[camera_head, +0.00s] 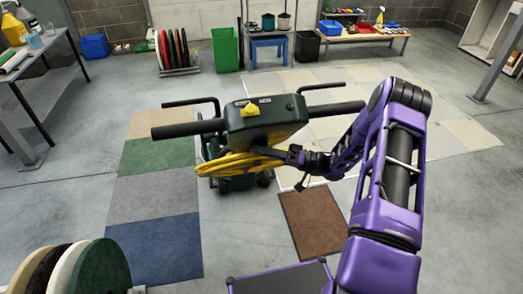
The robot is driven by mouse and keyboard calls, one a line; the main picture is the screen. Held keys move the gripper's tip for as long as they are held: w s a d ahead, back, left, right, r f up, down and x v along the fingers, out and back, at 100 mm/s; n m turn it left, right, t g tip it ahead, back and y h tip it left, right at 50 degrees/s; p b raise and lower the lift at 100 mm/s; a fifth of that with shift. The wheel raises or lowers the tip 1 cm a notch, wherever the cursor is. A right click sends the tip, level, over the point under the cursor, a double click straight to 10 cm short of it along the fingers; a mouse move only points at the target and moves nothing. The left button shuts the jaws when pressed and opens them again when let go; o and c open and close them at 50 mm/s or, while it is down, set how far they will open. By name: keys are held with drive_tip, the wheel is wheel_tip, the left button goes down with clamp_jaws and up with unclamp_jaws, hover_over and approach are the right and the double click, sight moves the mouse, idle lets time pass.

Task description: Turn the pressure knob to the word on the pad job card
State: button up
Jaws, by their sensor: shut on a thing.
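A floor machine with a dark green control head (268,118) and black handlebars stands in the middle of the camera_head view. A yellow part (250,109) sits on top of its head, possibly the pressure knob; any words around it are too small to read. A yellow cord (228,166) is coiled below the head. My gripper (291,155) is at the right end of this coil, below the head and apart from the yellow part. It appears shut on the cord, though the fingertips are small and dark. I cannot make out a pad job card.
Green (167,152), grey, blue and brown mats lie on the floor. A rack of round pads (175,50) and a green bin (226,48) stand behind. More round pads (98,268) are at the near left. Open floor lies right of my arm.

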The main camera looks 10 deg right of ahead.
drive_tip(key=shift+r+h+p, duration=0.1)
drive_tip(key=shift+h+p, duration=0.2)
drive_tip(key=shift+p, duration=0.05)
clamp_jaws()
drive_tip(key=shift+r+m+t+h+p, duration=0.1)
drive_tip(key=shift+m+t+h+p, duration=0.2)
drive_tip(key=shift+t+h+p, duration=0.25)
drive_tip(key=t+h+p, duration=0.1)
drive_tip(key=h+p, duration=0.1)
drive_tip(key=shift+m+p, duration=0.3)
drive_tip(key=h+p, duration=0.1)
drive_tip(key=h, duration=0.1)
drive_tip(key=t+h+p, duration=0.1)
drive_tip(key=shift+m+t+h, duration=0.25)
drive_tip(key=shift+m+h, duration=0.05)
drive_tip(key=shift+h, duration=0.05)
drive_tip(key=shift+f+t+h+p, duration=0.25)
drive_tip(key=shift+t+h+p, duration=0.25)
drive_tip(key=shift+h, duration=0.7)
drive_tip(key=o, duration=1.3)
unclamp_jaws()
